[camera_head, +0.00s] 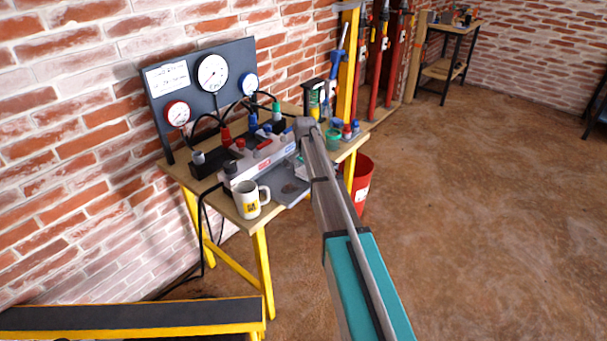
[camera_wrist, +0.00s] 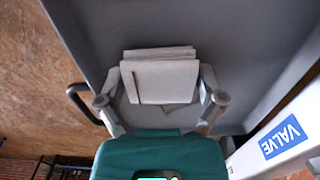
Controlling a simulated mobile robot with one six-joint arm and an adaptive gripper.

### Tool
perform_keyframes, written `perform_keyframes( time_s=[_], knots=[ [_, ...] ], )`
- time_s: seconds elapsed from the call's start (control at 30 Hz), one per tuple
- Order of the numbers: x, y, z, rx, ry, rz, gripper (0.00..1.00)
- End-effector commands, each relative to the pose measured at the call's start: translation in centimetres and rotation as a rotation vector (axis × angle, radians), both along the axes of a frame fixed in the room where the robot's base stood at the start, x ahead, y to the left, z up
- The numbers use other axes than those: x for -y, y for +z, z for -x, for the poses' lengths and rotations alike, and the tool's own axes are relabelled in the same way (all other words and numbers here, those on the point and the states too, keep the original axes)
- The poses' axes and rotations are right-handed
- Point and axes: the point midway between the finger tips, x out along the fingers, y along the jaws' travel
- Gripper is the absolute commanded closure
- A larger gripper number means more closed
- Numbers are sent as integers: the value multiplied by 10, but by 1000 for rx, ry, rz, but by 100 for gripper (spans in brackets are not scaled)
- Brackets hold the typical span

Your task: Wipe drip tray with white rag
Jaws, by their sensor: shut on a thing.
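The white rag (camera_wrist: 160,80) is a folded pad held between the two fingers of my gripper (camera_wrist: 163,88) in the wrist view. The fingers press on its left and right sides. The grey drip tray (camera_wrist: 225,35) lies beneath it; I cannot tell whether the rag touches it. In the head view the drip tray (camera_head: 292,197) sits at the front of the bench with a dark patch on it. My arm covers its right part and most of the gripper there.
A white mug (camera_head: 249,201) stands left of the tray on the wooden bench (camera_head: 222,199). A valve block (camera_head: 262,161) with coloured knobs and a gauge panel (camera_head: 205,85) stand behind. A red bucket (camera_head: 362,185) is on the floor at right. Open floor lies further right.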

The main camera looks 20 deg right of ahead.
Motion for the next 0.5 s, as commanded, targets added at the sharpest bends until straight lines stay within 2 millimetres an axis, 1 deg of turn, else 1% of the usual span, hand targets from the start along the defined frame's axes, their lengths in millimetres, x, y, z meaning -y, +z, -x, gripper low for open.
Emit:
perform_keyframes(
  time_s=[0.27, 0.5],
  knots=[
    [3, 0, -2, 1, -1, 2, 51],
    [13, 1, -11, 1, 0, 2, 51]
  ],
)
